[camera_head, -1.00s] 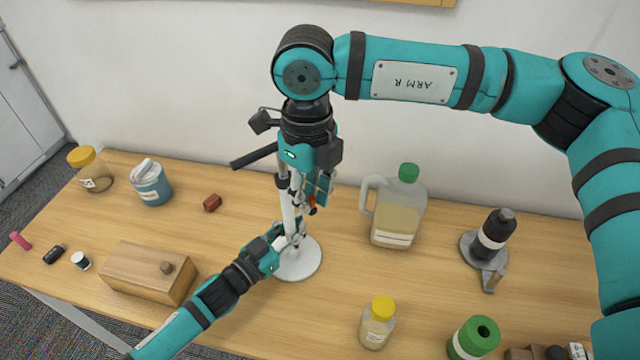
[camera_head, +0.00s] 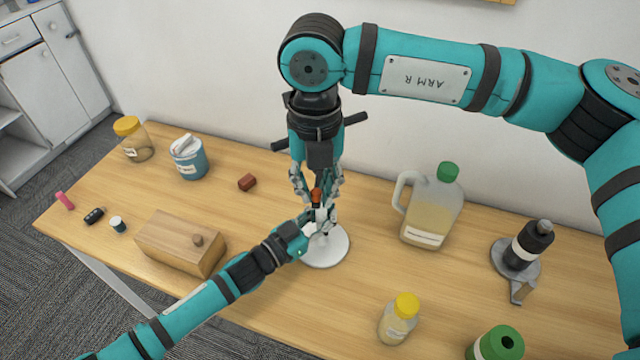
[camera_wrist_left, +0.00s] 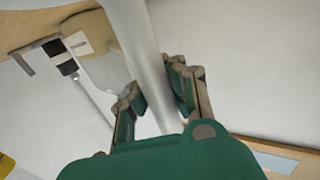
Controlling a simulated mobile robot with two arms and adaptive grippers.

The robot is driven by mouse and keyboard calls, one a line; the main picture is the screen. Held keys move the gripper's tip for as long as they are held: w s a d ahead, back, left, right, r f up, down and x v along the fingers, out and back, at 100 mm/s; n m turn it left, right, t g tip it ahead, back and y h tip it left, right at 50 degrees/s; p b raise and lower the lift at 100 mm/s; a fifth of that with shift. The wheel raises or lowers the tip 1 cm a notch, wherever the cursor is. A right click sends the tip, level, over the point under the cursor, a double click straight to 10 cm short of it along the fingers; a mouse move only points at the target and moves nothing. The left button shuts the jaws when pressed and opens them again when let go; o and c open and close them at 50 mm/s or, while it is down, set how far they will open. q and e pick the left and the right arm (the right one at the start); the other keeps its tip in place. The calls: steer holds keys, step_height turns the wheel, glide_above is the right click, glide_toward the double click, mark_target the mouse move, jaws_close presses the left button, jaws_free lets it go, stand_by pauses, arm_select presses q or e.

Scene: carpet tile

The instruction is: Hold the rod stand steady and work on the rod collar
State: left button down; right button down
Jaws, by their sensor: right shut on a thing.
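The rod stand has a round white base (camera_head: 335,254) and a pale upright rod, which also shows in the left wrist view (camera_wrist_left: 143,50). My left gripper (camera_head: 318,226) is low on the rod, just above the base. In the left wrist view its fingers (camera_wrist_left: 158,92) lie on both sides of the rod, shut on it. My right gripper (camera_head: 317,190) points down from above and is shut at the rod collar, whose orange part (camera_head: 316,196) shows between its fingers. The rest of the collar and the upper rod are hidden by this gripper.
A jug with a green cap (camera_head: 432,207) stands right of the stand. A wooden box (camera_head: 180,243) is left of my left forearm. A yellow-capped bottle (camera_head: 398,320) stands at front right, and a dark bottle (camera_head: 530,246) farther right.

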mark_target(316, 190)
arm_select(q)
steer(key=shift+s+d, duration=0.1)
arm_select(e)
steer(key=c, duration=1.2)
jaws_free()
steer(key=shift+c, duration=0.2)
step_height(316, 190, up, 12)
arm_select(q)
steer(key=c, duration=1.4)
jaws_free()
